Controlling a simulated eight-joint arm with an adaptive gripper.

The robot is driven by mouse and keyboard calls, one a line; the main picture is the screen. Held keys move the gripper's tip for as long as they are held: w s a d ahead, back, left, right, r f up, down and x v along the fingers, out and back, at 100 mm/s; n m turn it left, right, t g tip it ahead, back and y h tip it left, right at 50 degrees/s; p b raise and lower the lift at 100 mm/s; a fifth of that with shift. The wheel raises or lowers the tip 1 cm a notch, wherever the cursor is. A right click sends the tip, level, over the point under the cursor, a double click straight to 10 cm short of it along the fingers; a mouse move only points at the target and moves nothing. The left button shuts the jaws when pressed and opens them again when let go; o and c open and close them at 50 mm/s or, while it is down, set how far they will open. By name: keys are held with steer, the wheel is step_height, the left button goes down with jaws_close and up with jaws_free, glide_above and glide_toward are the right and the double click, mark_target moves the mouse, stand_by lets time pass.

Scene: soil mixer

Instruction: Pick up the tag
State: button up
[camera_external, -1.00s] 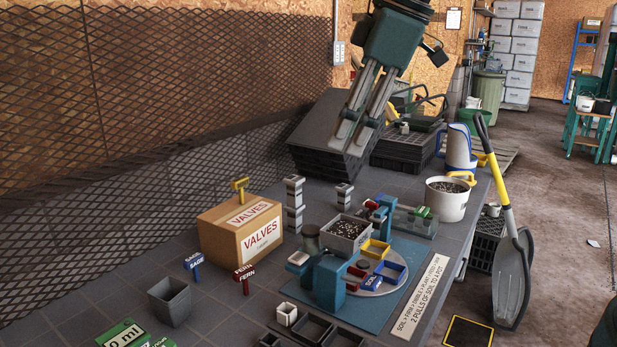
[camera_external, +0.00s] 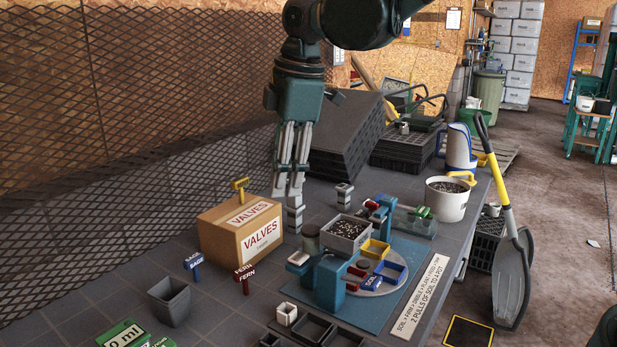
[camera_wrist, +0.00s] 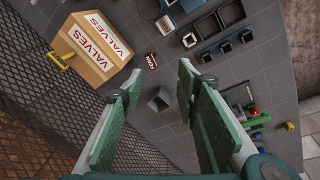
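Two plant tags stand upright on the bench: a blue SAGE tag (camera_external: 194,260) and a red FERN tag (camera_external: 244,272). In the wrist view the FERN tag (camera_wrist: 151,61) shows just beyond the fingertips; I cannot make out the SAGE tag there. My gripper (camera_external: 288,192) points down, high behind the right end of the VALVES box in the external view. In the wrist view my gripper (camera_wrist: 160,82) has its fingers apart with nothing between them.
A grey empty pot (camera_external: 171,302) stands in front of the tags. The blue soil station (camera_external: 395,300) is at right. Wire mesh (camera_external: 120,110) lines the left.

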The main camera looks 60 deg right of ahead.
mark_target(244, 269)
steer(key=w+f+n, duration=0.1)
steer(key=w+f, duration=0.2)
steer(key=f, duration=0.3)
steer(key=w+a+f+n+g+b, duration=0.1)
steer(key=w+f+n, duration=0.1)
steer(key=w+f, duration=0.2)
steer(key=w+a+f+n+g+b, duration=0.1)
steer(key=w+f, duration=0.2)
steer(key=f, duration=0.5)
steer(key=shift+w+a+f+n, duration=0.2)
steer(key=shift+w+f+n, duration=0.05)
steer(key=shift+n, duration=0.15)
steer(key=shift+w+f, duration=0.1)
steer(key=shift+f, duration=0.25)
steer(key=shift+f+b, duration=0.4)
steer(key=shift+f, duration=0.9)
steer(key=shift+a+f+b, duration=0.1)
steer(key=shift+f+b, duration=0.3)
steer(key=shift+f, duration=2.2)
steer(key=c, duration=0.8)
